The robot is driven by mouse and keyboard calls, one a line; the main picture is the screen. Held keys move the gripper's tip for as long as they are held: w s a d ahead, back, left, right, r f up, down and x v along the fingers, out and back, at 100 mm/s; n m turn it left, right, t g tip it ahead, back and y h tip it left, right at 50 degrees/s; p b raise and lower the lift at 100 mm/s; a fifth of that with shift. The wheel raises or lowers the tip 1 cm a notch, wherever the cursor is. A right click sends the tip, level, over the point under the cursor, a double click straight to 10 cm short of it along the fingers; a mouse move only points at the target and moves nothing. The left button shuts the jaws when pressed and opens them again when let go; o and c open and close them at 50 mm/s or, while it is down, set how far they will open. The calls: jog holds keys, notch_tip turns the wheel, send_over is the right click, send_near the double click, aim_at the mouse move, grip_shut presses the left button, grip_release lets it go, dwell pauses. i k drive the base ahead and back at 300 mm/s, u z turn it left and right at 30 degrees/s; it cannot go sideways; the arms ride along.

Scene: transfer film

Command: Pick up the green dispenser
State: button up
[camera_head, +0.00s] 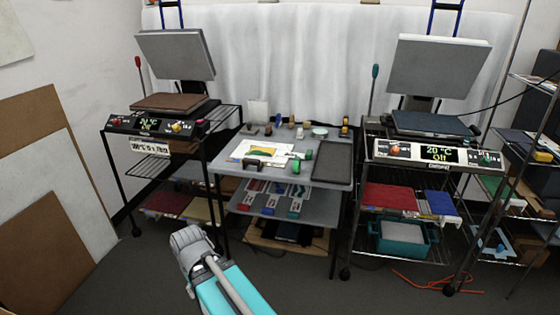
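A small green dispenser (308,155), which looks like a tape dispenser, stands on the top of the grey middle table (232,166). It is just left of a dark tray (333,163) and right of a white sheet with a green and yellow print (264,151). Another dark green piece (296,165) sits close beside it at lower left; I cannot tell whether it is part of the dispenser. My teal and grey arm shows at the bottom, well short of the table. I cannot make out my gripper's fingers.
Several small rolls and bottles stand along the table's back. Heat presses with raised grey plates flank it, at left (175,55) and right (438,66), on wire carts. An orange cable (435,283) lies on the floor at right. Floor in front of the table is mostly clear.

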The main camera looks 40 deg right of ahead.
aim_at(296, 167)
jog(key=i, duration=1.25)
jog(key=z, duration=1.65)
